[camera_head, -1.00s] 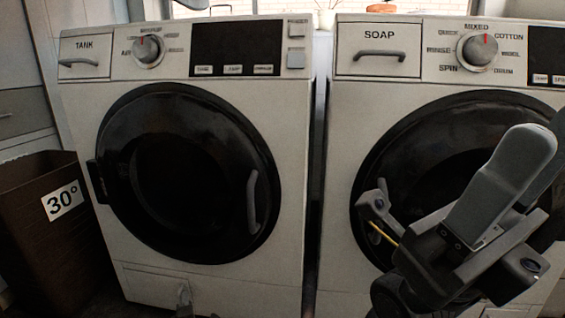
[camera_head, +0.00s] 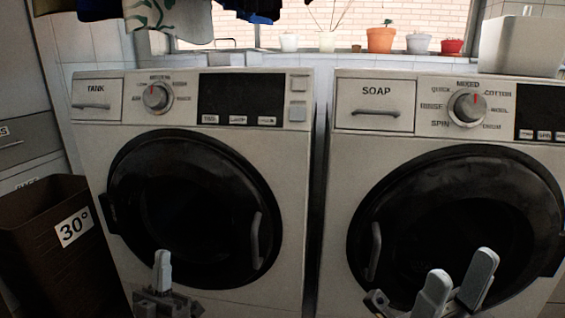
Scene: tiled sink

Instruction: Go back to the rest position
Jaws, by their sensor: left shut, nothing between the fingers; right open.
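My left gripper (camera_head: 163,268) is low in the head view, in front of the left machine (camera_head: 297,180). Its fingers are together and hold nothing. My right gripper (camera_head: 458,280) is at the bottom right, in front of the round door of the right machine (camera_head: 335,200). Its two pale fingers are apart and empty. Both grippers point upward in the picture. The lower parts of both arms are cut off by the frame's bottom edge.
A brown bin (camera_head: 40,240) marked 30° stands left of the left machine. Both machine doors look closed. Flower pots (camera_head: 381,40) line the window ledge. A white container (camera_head: 507,45) sits on the right machine. Clothes (camera_head: 172,18) hang at the top left.

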